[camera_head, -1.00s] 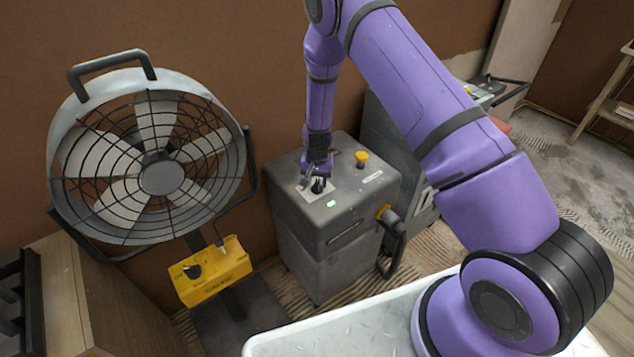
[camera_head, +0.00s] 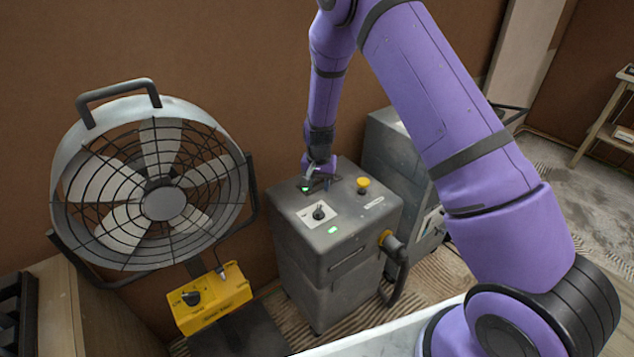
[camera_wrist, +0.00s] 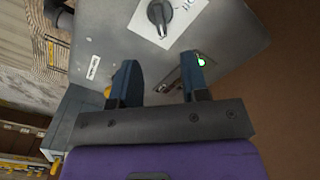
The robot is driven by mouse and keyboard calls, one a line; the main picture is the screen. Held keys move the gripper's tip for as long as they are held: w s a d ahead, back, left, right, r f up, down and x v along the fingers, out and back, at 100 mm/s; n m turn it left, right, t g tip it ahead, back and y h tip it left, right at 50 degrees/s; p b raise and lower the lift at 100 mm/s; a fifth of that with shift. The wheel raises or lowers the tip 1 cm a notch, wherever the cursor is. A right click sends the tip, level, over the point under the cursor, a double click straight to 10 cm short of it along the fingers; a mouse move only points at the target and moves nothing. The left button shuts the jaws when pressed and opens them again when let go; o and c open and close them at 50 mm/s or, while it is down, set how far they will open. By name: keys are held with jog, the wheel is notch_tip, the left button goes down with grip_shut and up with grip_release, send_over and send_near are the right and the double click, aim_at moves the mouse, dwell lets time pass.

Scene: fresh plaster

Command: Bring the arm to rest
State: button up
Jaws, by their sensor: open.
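My gripper (camera_head: 317,177) is at the end of my purple arm, above the rear part of the grey machine's top (camera_head: 345,249). The knob also shows in the wrist view (camera_wrist: 159,14). A small green light (camera_wrist: 201,62) shows beside one finger. My gripper partly hides the back of the machine top.
A large fan (camera_head: 160,200) stands at left, with a yellow control box (camera_head: 212,299) below it. A yellow button (camera_head: 363,183) rises from the machine top. Another grey cabinet (camera_head: 388,150) stands behind. The brown wall is close behind the gripper. A wooden shelf (camera_head: 608,125) is far right.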

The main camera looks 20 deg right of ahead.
jog(key=s+d+r+n+t, duration=0.1)
jog(key=s+r, duration=0.3)
jog(key=r, duration=0.7)
jog(key=s+d+r+n+t+y, duration=0.1)
jog(key=s+r, duration=0.3)
jog(key=r, duration=0.6)
jog(key=s+d+r+n, duration=0.1)
jog(key=s+r, duration=0.3)
jog(key=r, duration=0.7)
jog(key=s+d+r+n+t, duration=0.1)
jog(key=s+r, duration=0.2)
jog(key=s, duration=0.5)
jog(key=s+d+r+t, duration=0.1)
jog(key=s+r, duration=0.3)
jog(key=s, duration=0.5)
jog(key=s+d+r+n+t+h, duration=0.1)
jog(key=s+r, duration=0.3)
jog(key=s, duration=0.4)
jog(key=shift+s+d+n, duration=0.3)
jog(key=shift+d, duration=0.15)
